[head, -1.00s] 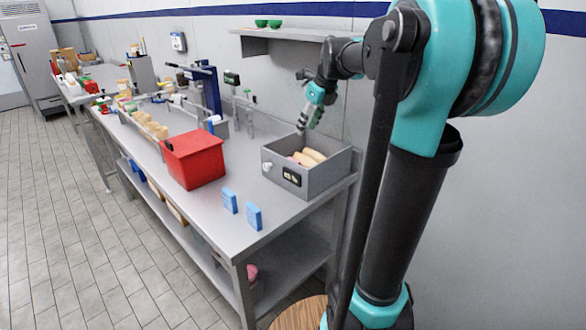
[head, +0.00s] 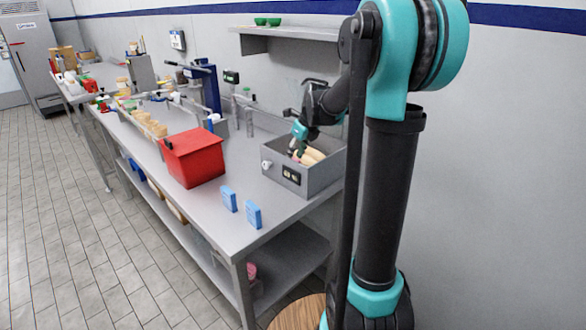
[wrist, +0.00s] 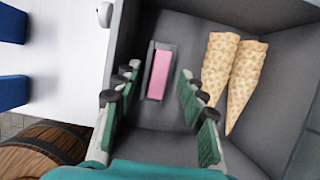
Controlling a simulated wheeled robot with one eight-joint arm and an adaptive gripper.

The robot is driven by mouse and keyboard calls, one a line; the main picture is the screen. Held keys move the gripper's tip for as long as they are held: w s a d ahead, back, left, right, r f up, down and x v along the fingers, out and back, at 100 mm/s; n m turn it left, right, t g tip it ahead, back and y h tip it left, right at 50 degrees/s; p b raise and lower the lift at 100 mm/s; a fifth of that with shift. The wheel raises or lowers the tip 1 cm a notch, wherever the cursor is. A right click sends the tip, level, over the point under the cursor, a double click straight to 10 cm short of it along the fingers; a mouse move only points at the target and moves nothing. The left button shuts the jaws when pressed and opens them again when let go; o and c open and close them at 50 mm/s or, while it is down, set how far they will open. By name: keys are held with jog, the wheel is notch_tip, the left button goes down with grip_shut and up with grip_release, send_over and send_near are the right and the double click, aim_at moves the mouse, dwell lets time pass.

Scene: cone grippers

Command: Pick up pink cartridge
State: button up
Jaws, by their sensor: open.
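The pink cartridge (wrist: 160,74) lies in the grey open box (head: 287,176), in a small grey holder or casing, beside two cones. My gripper (wrist: 160,110) is open, its green-padded fingers reaching down into the box on either side of the cartridge's near end. I cannot tell how far above the cartridge the fingertips are. In the head view my gripper (head: 298,150) is at the box's left inner side, and the cartridge is mostly hidden there.
Two waffle cones (wrist: 230,75) lie just right of the cartridge. The box walls stand close around. On the table are a red bin (head: 194,158) and two blue packs (head: 253,214). A wooden barrel (wrist: 45,148) stands below the table's edge.

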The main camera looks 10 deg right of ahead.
jog(key=shift+x, duration=1.25)
grip_shut()
jog(key=shift+r, duration=0.1)
